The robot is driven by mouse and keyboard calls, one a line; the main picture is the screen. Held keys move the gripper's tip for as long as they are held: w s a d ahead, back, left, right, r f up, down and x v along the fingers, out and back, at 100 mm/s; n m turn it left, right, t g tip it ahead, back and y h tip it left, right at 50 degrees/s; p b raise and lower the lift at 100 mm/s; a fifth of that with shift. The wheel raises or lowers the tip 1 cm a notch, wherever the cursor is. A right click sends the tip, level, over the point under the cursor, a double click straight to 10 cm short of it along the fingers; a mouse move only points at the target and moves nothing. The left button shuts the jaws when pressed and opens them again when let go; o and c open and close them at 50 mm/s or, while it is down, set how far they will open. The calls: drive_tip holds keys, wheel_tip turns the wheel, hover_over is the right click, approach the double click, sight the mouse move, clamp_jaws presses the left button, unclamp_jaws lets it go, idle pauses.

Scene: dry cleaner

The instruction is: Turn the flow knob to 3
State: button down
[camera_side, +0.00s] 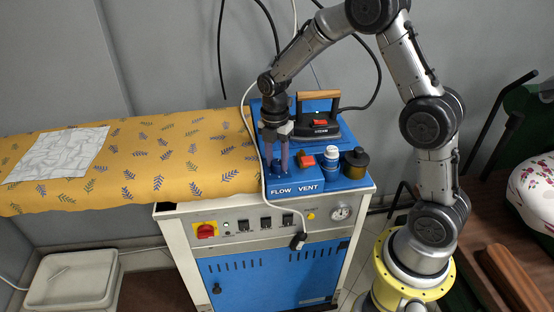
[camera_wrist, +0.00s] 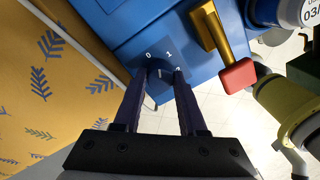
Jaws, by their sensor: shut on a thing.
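The dark flow knob (camera_wrist: 157,68) sits on a small dial plate on the blue housing in the wrist view. The numbers 0 and 1 are readable; another mark beside the right finger is partly hidden. My gripper (camera_wrist: 158,78) is shut on the knob, with one finger on each side. A small pale mark shows between the fingers, but I cannot tell which number the knob points to. In the side view, my gripper (camera_side: 276,166) reaches down above the FLOW label (camera_side: 281,190), and its fingers mostly hide the knob.
The gold vent lever with a red handle (camera_wrist: 238,75) stands close right of my gripper. A white-capped bottle (camera_side: 332,158), a dark-lidded container (camera_side: 355,162) and a steam iron (camera_side: 320,122) are nearby. A pale cable hangs left of the gripper. A patterned ironing board (camera_side: 150,155) lies left.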

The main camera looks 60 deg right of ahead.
drive_tip(key=m, duration=0.4)
drive_tip(key=shift+m, duration=0.4)
drive_tip(key=m, duration=0.3)
drive_tip(key=shift+m, duration=0.3)
drive_tip(key=m, duration=0.7)
drive_tip(key=shift+d+r, duration=0.1)
drive_tip(key=m, duration=0.7)
drive_tip(key=shift+s+t, duration=0.1)
drive_tip(key=shift+t, duration=0.2)
drive_tip(key=m, duration=0.4)
drive_tip(key=shift+m, duration=1.9)
